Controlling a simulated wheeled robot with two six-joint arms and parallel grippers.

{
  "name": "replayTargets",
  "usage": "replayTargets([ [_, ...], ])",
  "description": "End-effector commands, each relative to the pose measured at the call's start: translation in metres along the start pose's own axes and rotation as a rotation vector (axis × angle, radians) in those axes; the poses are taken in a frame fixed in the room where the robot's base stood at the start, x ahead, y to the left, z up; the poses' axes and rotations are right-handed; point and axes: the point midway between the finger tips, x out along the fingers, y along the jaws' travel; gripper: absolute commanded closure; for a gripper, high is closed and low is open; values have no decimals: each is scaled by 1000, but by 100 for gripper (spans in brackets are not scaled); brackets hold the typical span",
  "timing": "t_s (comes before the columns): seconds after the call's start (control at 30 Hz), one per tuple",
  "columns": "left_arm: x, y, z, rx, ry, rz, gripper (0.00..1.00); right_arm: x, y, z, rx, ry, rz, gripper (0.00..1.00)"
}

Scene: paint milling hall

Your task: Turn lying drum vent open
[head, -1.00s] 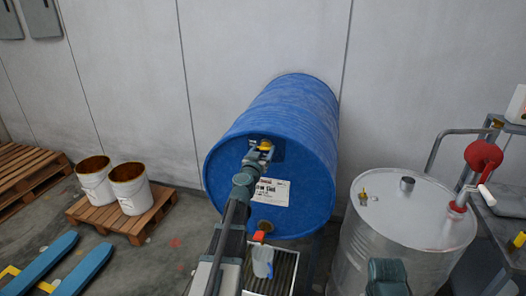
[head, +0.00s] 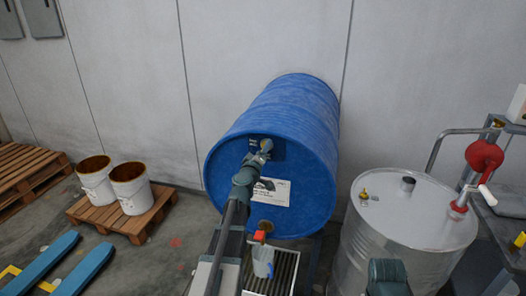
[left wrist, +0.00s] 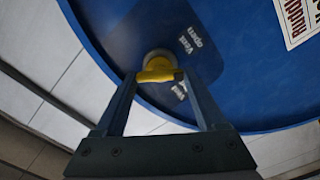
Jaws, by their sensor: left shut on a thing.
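The big blue drum (head: 285,115) lies on its side, its round end facing me. Its yellow vent handle (left wrist: 158,74) sits near the top of that end, in front of a pale round boss. Labels beside it read "Vent open" (left wrist: 190,40) and, partly hidden, what may be "Vent shut" (left wrist: 178,92). My left gripper (left wrist: 157,80) is shut on the yellow handle, a fingertip at each end of it. In the head view my left gripper (head: 265,148) covers most of the handle.
A red tap (head: 260,236) sits low on the drum end, with a clear jug (head: 263,262) below it over a grating. An upright metal drum (head: 410,215) with a red hand pump (head: 483,157) stands at right. Two white buckets (head: 130,190) stand on a pallet at left.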

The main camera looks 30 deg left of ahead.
Motion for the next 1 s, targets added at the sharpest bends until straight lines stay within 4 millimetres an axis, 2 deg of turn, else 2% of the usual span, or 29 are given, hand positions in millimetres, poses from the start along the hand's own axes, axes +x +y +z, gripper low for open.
replayTargets([
  [0.5, -1, -2, 0, -437, 1, 0, 83, 2, 0, 0, 0, 0, 0, 50],
  [1.0, -1, -3, 1, -621, 1, -1, 83, 3, 0, 0, 0, 0, 0, 50],
])
